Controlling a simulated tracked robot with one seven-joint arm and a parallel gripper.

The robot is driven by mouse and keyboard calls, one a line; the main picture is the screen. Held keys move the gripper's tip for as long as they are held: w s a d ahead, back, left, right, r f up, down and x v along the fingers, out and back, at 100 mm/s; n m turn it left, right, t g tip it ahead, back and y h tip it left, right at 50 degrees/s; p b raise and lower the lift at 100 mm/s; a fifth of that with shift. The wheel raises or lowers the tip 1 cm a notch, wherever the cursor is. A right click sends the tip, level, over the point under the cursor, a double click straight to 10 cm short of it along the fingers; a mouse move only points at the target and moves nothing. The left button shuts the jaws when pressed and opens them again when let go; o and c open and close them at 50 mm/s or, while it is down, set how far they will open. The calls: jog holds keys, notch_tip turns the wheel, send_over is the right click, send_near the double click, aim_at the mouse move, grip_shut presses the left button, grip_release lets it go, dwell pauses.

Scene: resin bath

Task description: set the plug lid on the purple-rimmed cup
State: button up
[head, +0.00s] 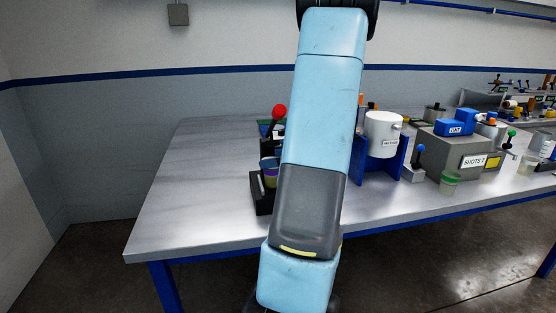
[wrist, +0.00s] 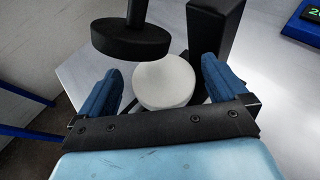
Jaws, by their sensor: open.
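The purple-rimmed cup (head: 269,172) stands on a black stand at the bench's left part, just left of my arm in the head view. In the wrist view, a round white disc (wrist: 165,83), which looks like the plug lid, lies flat between my fingers. What lies under the disc is hidden, and I see no purple rim there. My gripper (wrist: 158,84) is open, with one blue finger on each side of the disc. I cannot tell whether either finger touches it.
A black round press head (wrist: 130,38) hangs close beside the disc, with a black column (wrist: 213,35) behind. A red-knobbed lever (head: 279,112) rises behind the cup. A white pot (head: 383,134) in a blue holder stands right of my arm. The bench's left end is clear.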

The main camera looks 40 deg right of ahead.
jog(key=v, duration=1.2)
jog(key=shift+r, duration=0.4)
